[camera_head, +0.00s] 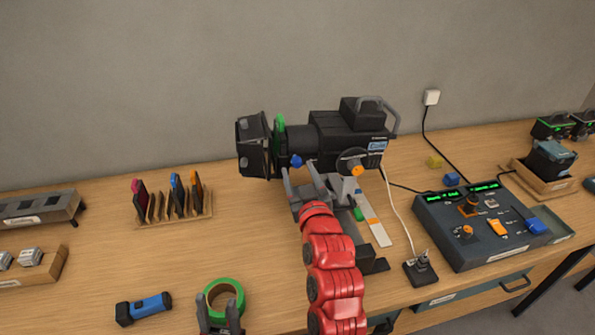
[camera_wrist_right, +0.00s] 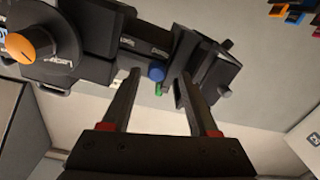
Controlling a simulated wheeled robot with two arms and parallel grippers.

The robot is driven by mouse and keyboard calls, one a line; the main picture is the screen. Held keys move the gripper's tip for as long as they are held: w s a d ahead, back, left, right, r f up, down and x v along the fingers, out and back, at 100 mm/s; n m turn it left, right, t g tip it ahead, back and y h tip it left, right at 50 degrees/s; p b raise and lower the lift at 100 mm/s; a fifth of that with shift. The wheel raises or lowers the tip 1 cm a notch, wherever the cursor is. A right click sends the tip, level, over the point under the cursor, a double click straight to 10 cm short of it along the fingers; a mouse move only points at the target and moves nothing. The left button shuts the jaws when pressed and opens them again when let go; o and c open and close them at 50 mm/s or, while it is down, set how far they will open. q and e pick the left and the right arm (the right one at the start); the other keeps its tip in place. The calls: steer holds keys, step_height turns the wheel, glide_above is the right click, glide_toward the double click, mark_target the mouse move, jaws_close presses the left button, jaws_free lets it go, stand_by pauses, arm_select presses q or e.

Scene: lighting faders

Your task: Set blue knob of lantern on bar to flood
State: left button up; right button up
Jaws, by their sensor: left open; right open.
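The black lantern (camera_head: 335,130) sits on its support above the table, its barn-door end to the left. Its blue knob (camera_head: 296,161) is on the lower side near that end. The knob also shows in the right wrist view (camera_wrist_right: 156,74), with small light markings on the body beside it, too small to read surely. My right gripper (camera_head: 301,172) is open just below the lantern; in its wrist view the knob appears between the open fingers (camera_wrist_right: 160,82), and contact is not visible. My left gripper (camera_head: 219,308) is open and empty at the bottom edge, by a green tape roll.
An orange knob (camera_head: 357,170) is on the lantern's side. A green tape roll (camera_head: 224,287) and blue torch (camera_head: 144,308) lie in front. A gel rack (camera_head: 180,212) stands left. A control desk (camera_head: 465,245) and cables stand right. Table between rack and lantern is clear.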

steer(key=p+v, duration=1.2)
steer(key=v, duration=0.4)
steer(key=shift+p, duration=0.4)
